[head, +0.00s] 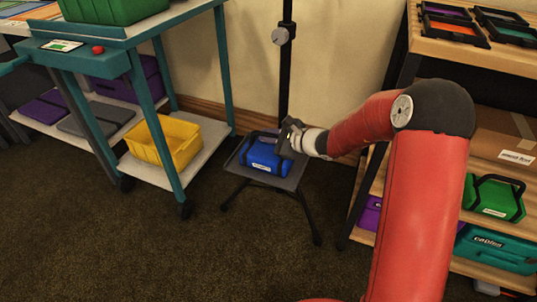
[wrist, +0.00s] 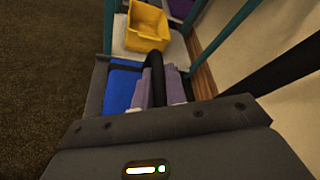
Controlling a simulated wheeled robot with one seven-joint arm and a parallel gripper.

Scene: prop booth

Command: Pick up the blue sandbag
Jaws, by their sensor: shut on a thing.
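The blue sandbag (head: 262,155) is a blue bag with a dark handle and a white label. In the head view it rests on, or just at, the small grey platform of a black stand (head: 285,178). My gripper (head: 290,137) is at the bag's upper right side. In the wrist view the sandbag (wrist: 122,84) lies ahead of my gripper (wrist: 160,88), whose pale purple fingers are shut on its black handle. I cannot tell whether the bag is clear of the platform.
A teal-framed cart (head: 140,105) with a yellow bin (head: 163,143) on its lower shelf stands left of the stand. A black pole (head: 285,80) rises behind the bag. A wooden shelf (head: 470,50) at right holds a green bag (head: 497,198) and a teal case (head: 495,247). Carpet in front is clear.

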